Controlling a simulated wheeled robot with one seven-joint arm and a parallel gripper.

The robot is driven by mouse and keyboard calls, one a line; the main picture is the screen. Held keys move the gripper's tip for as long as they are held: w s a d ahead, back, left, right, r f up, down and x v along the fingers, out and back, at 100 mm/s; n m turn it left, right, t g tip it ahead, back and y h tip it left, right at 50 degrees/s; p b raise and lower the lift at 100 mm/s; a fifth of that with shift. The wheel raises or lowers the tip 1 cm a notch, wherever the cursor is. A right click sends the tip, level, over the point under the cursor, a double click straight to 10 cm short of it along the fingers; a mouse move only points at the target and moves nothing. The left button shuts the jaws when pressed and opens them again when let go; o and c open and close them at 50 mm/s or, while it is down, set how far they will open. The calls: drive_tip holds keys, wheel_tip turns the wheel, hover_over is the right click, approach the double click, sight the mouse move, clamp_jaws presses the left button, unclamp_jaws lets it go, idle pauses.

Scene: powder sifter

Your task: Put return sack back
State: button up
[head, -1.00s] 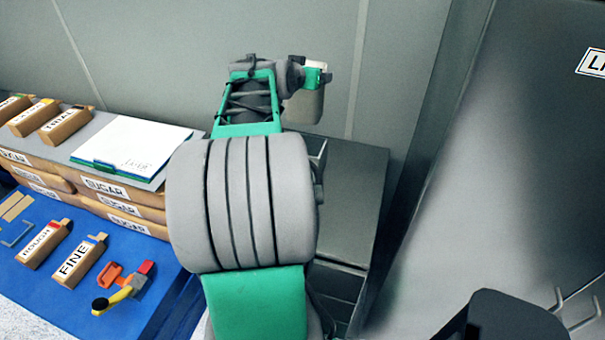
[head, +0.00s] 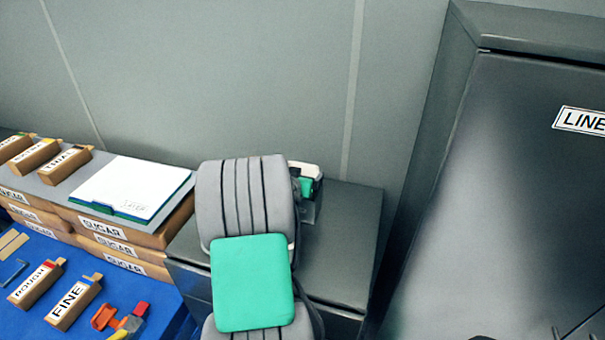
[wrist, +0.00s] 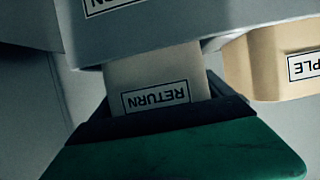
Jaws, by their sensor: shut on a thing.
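The return sack (wrist: 150,75) is a pale block with an upside-down RETURN label in the wrist view. My gripper (wrist: 165,112) is shut on its lower part in that view, with the dark jaws and green body below the label. The sack's upper end meets or passes behind a grey part (wrist: 150,48) that carries a cropped label; I cannot tell whether they touch. In the head view my arm hides the sack and the jaws, above the dark cabinet.
A tan block with a label ending in PLE (wrist: 280,65) is close on the right in the wrist view. A tall dark locker (head: 510,190) stands right.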

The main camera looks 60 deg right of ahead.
drive_tip(key=shift+a, duration=0.1)
drive_tip(key=o, duration=1.8)
drive_tip(key=shift+r, duration=0.2)
drive_tip(key=b+v, duration=0.2)
drive_tip(key=v, duration=1)
drive_tip(key=w+a+f+n+t+y, duration=0.15)
drive_tip(key=w+a+n+y, duration=0.25)
drive_tip(key=w+a, duration=0.55)
drive_tip(key=w+a+f+n+t+y, duration=0.15)
drive_tip(key=w+a+n+y, duration=0.25)
drive_tip(key=a, duration=1.1)
drive_tip(key=s+a+n+y, duration=0.2)
drive_tip(key=a+n, duration=0.2)
drive_tip(key=a, duration=0.6)
drive_tip(key=s+a+n+g+y, duration=0.1)
drive_tip(key=s+a+n+y, duration=0.2)
drive_tip(key=a, duration=0.8)
drive_tip(key=shift+s+r+n+g, duration=0.35)
drive_tip(key=shift+r+n, duration=0.15)
drive_tip(key=shift+n, duration=0.3)
